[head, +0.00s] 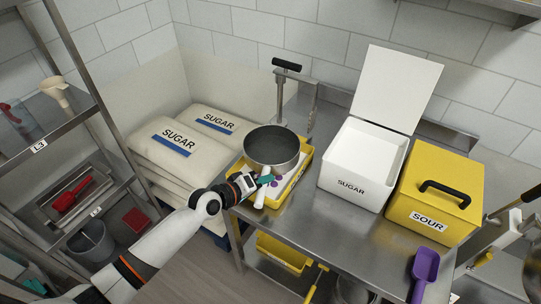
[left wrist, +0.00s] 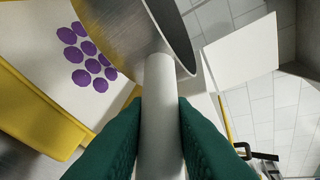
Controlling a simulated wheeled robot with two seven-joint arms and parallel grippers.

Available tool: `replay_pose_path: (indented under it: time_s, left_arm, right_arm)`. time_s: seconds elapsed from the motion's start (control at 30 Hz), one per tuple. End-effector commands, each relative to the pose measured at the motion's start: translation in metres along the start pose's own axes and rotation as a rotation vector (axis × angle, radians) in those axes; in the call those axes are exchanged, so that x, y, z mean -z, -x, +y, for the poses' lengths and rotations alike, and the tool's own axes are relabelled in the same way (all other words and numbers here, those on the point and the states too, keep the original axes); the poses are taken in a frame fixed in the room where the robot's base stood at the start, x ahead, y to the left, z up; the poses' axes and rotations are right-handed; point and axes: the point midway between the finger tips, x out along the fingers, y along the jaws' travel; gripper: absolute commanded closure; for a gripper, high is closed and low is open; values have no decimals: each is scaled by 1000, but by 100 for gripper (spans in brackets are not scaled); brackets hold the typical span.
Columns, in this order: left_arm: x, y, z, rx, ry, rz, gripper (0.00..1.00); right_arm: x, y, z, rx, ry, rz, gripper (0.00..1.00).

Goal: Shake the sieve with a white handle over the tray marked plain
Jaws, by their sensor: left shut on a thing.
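The sieve (head: 271,146) is a round grey metal pan with a white handle (head: 260,198). My left gripper (head: 263,181) is shut on that handle. The left wrist view shows the green fingers (left wrist: 158,135) on both sides of the white handle (left wrist: 160,95), with the sieve's metal wall (left wrist: 115,35) beyond. The sieve is above a yellow tray (head: 304,168), hiding much of it. Purple round pieces (left wrist: 87,58) lie on the tray's white bed. The tray's label is too small to read. My right gripper is not in view.
An open white SUGAR bin (head: 350,188) and a yellow SOUR box (head: 434,215) stand right of the tray on the steel table (head: 310,222). A purple scoop (head: 425,268) is at the table's right front. A metal post with a black handle (head: 287,65) rises behind. Sugar sacks (head: 165,150) lie left.

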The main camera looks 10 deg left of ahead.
Motion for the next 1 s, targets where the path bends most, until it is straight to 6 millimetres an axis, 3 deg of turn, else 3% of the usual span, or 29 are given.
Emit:
replay_pose_path:
  time_s: [0.1,0.37,0.6,1.0]
  left_arm:
    - [7,-8,-12,3,1,0,100]
    - [8,-9,-9,2,-2,-2,100]
    - [-7,6,8,0,-5,-3,100]
    - [-10,10,4,2,-2,-2,100]
  right_arm:
    - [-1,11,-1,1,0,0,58]
    - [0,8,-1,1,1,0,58]
    - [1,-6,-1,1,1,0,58]
    - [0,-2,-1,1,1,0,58]
